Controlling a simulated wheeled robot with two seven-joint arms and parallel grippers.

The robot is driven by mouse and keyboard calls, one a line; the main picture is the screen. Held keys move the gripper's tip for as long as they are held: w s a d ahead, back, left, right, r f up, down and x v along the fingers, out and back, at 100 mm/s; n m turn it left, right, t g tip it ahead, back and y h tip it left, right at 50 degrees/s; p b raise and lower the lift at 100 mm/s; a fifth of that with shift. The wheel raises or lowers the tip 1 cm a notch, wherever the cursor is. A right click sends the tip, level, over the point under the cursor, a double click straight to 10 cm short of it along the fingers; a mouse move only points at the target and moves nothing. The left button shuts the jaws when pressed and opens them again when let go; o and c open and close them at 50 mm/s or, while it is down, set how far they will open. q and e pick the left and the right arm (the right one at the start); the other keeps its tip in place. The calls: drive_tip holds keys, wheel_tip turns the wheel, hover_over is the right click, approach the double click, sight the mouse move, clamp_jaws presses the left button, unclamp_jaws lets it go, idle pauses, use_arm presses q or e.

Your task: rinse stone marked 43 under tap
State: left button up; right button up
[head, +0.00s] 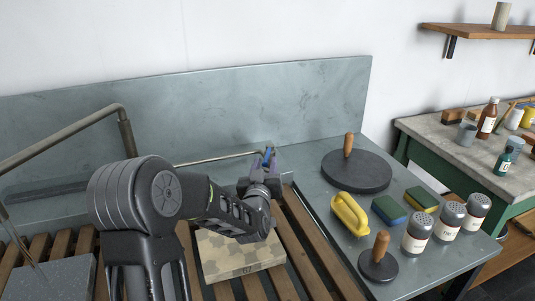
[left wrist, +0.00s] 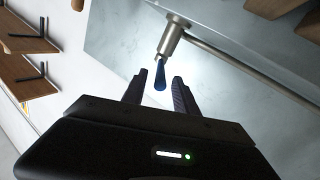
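My left gripper (head: 268,157) is at the back of the slatted rack. In the left wrist view its fingers (left wrist: 159,77) are apart, with a blue tap lever (left wrist: 160,80) between them and a gap on either side. The lever hangs from a metal valve (left wrist: 170,38) on a thin pipe. The tap's bent metal spout pipe (head: 75,130) reaches to the left. A pale mottled stone (head: 240,250) lies on the slats under my left arm; its front mark looks like 67. A grey stone (head: 50,280) lies at lower left, with no mark readable. My right gripper is out of view.
The metal counter at right holds a round black disc with wooden handle (head: 356,170), a smaller one (head: 378,262), a yellow-handled tool (head: 349,215), sponges (head: 388,210) and several shakers (head: 418,234). A metal splashback (head: 200,110) stands behind. A bench (head: 440,130) is at far right.

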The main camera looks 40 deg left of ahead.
sight(269, 147)
use_arm(q)
drive_tip(key=p+x, duration=0.1)
drive_tip(key=x, duration=0.5)
drive_tip(key=shift+w+a, duration=0.15)
clamp_jaws()
idle(1.3)
